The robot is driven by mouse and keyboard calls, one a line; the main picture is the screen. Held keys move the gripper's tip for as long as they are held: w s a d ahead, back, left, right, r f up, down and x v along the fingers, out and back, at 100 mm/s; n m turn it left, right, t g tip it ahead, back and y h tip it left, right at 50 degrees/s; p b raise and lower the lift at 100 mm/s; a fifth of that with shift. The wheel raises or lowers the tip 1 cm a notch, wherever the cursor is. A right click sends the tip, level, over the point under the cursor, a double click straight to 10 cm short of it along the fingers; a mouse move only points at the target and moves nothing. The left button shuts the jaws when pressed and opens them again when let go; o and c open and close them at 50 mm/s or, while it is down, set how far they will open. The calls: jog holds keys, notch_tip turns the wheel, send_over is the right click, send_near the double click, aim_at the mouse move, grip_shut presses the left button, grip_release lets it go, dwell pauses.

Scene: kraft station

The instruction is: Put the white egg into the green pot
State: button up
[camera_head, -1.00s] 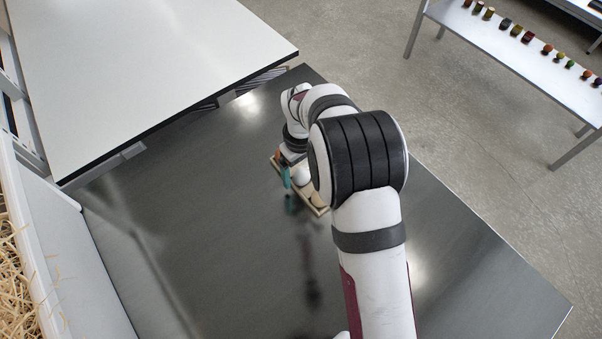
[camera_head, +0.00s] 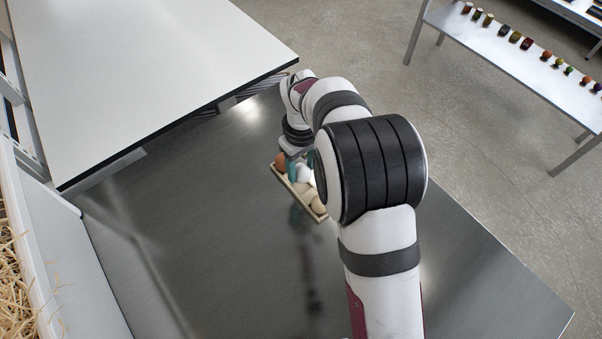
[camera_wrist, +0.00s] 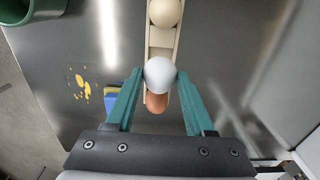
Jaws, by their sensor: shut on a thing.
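The white egg (camera_wrist: 159,73) is between the teal fingertips of my gripper (camera_wrist: 160,76), which is shut on it. In the wrist view the egg appears above a narrow wooden tray (camera_wrist: 161,38) and partly covers a brown egg (camera_wrist: 157,103). The head view also shows the white egg (camera_head: 303,174) by the teal fingers (camera_head: 292,170), over the tray's far half; its exact height is hard to tell. The green pot (camera_wrist: 30,12) is partly visible at the wrist view's top left corner, cut by the frame. My arm hides it in the head view.
Cream eggs (camera_head: 318,205) lie in the tray's near part. A blue and yellow object (camera_wrist: 110,99) and yellow spots (camera_wrist: 82,83) show beside the tray in the wrist view. The dark table (camera_head: 215,220) is clear on the left. A white table (camera_head: 150,70) stands behind.

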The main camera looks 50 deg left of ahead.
jog(key=w+d+r, duration=0.6)
jog(key=d, duration=0.3)
jog(key=w, duration=1.2)
jog(key=shift+w+r, duration=0.25)
jog(key=shift+r, duration=0.05)
jog(key=shift+f, duration=3.05)
jog(key=shift+f, duration=2.5)
